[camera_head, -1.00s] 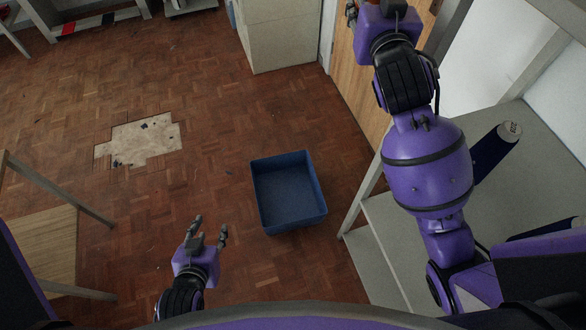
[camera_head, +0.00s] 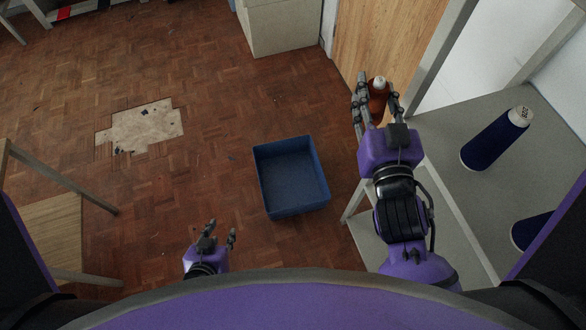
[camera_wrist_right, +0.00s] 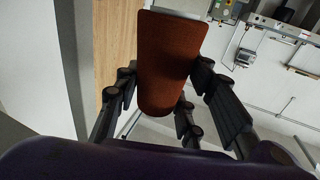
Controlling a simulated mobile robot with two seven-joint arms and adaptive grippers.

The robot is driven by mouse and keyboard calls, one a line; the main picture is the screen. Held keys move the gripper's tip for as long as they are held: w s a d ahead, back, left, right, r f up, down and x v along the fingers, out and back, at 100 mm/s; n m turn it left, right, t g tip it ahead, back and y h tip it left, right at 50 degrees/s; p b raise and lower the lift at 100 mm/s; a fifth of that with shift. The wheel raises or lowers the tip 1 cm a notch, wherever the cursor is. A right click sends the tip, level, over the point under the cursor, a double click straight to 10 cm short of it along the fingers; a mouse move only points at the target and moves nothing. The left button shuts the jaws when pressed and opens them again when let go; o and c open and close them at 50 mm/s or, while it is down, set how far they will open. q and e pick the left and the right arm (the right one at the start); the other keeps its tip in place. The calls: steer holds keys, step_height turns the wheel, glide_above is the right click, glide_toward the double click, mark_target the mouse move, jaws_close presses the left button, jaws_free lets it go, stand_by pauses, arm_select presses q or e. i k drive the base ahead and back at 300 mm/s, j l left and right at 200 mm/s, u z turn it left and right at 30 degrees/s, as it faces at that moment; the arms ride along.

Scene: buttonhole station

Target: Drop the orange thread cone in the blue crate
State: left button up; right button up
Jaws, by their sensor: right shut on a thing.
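The orange thread cone (camera_head: 378,98) with a white top is between the fingers of my right gripper (camera_head: 377,100), which is shut on it. It also shows large in the right wrist view (camera_wrist_right: 172,62), with finger links on both sides. My right gripper holds it to the right of and beyond the blue crate, near the shelf's edge. The blue crate (camera_head: 291,208) stands on the floor near the middle of the head view, and its inside looks empty. My left gripper (camera_head: 221,234) is open and empty, to the lower left of the crate.
A grey shelf unit (camera_head: 455,130) stands at right with two dark blue thread cones (camera_head: 490,142) on it. A wooden door (camera_head: 385,40) and a pale cabinet (camera_head: 283,28) are at the back. A wooden table (camera_head: 45,235) is at left. The floor around the crate is clear.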

mark_target(289, 171)
steer(key=i+j+z, duration=0.1)
steer(key=j+z, duration=0.25)
steer(key=j, duration=0.7)
steer(key=j+z, duration=0.35)
steer(key=j, duration=0.7)
